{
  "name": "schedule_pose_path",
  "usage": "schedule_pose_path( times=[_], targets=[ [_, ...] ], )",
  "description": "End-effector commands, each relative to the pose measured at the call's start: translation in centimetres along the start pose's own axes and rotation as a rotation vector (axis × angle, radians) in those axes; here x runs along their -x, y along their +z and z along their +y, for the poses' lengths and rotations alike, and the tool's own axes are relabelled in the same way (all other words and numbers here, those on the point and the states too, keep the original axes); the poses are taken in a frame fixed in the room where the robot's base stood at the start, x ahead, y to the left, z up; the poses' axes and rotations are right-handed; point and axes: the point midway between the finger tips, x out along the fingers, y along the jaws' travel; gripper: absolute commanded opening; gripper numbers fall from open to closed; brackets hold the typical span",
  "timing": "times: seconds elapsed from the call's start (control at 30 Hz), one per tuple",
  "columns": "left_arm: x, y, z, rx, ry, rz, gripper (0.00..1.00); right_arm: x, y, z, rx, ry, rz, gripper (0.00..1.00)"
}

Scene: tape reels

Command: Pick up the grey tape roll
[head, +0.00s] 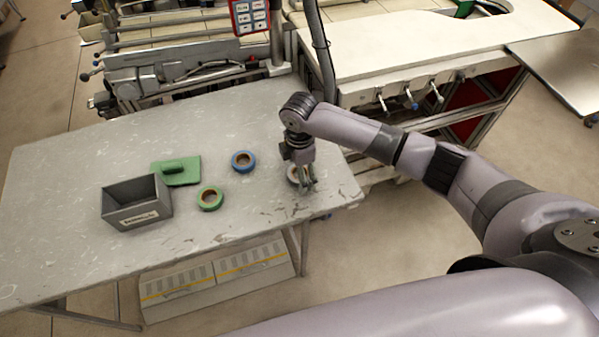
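The grey tape roll (291,175) lies near the right end of the grey table, partly hidden behind my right gripper. My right gripper (307,187) points down at the roll, its fingers overlapping the roll's right side in the picture. I cannot tell whether the fingers are apart or closed on the roll's wall. My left gripper is not in view.
A blue tape roll (235,164) and a green tape roll (203,204) lie to the left on the table (70,185). Further left are a green trowel-like tool (188,177) and a grey open bin (128,216). Machinery (185,75) stands behind the table.

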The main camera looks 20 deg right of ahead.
Motion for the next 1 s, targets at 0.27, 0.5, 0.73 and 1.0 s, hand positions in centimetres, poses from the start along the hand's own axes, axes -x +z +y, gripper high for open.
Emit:
schedule_pose_path(
  times=[0.27, 0.5, 0.73, 1.0],
  targets=[
    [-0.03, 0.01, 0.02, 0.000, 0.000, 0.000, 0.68, 0.02, 0.00, -0.01, 0.000, 0.000, 0.000, 0.67],
    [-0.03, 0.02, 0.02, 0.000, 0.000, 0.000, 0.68, 0.05, 0.01, 0.00, -0.001, 0.000, 0.000, 0.51],
    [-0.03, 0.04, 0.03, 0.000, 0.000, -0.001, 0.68, 0.05, 0.02, 0.00, -0.001, 0.000, 0.000, 0.35],
    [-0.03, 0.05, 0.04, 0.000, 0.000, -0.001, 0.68, 0.06, 0.02, 0.00, -0.001, 0.000, 0.000, 0.27]
  ],
)
